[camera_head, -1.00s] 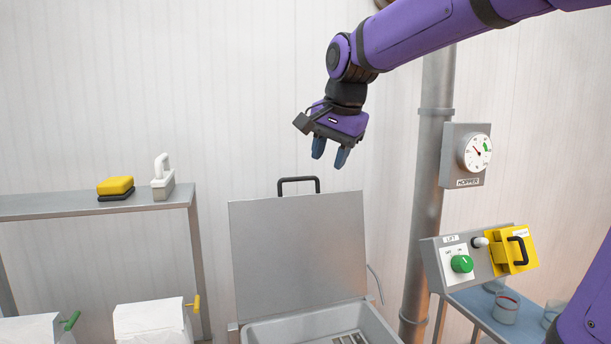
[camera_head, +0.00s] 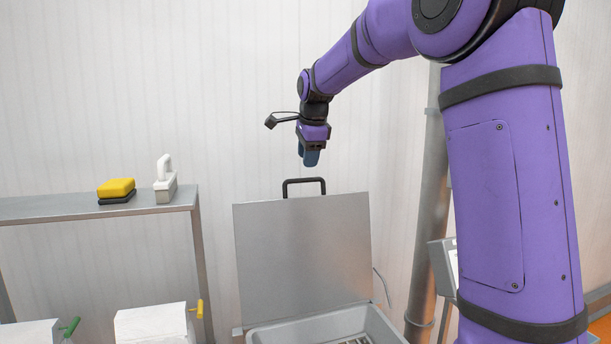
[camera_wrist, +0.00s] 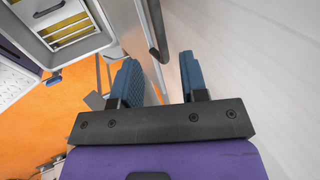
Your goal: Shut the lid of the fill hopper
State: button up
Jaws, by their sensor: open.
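The fill hopper (camera_head: 374,321) is a grey metal bin at the bottom centre of the head view. Its flat grey lid (camera_head: 303,250) stands upright and open, with a black bar handle (camera_head: 304,182) on its top edge. In the wrist view the handle (camera_wrist: 155,30) runs beside the lid, ahead of the fingers. The hopper's inside with a grate (camera_wrist: 72,28) also shows there. My gripper (camera_head: 310,160) is above the handle and apart from it. Its blue fingers (camera_wrist: 165,85) are open with nothing between them.
A grey shelf (camera_head: 60,210) at left holds a yellow sponge block (camera_head: 116,187) and a white-handled tool (camera_head: 165,180). A vertical pipe (camera_head: 428,220) and a partly hidden control box (camera_head: 444,265) are at right. The wall is close behind the lid.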

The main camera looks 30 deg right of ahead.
aim_at(306, 181)
jog(key=shift+x, duration=3.05)
jog(key=shift+s, duration=0.1)
grip_shut()
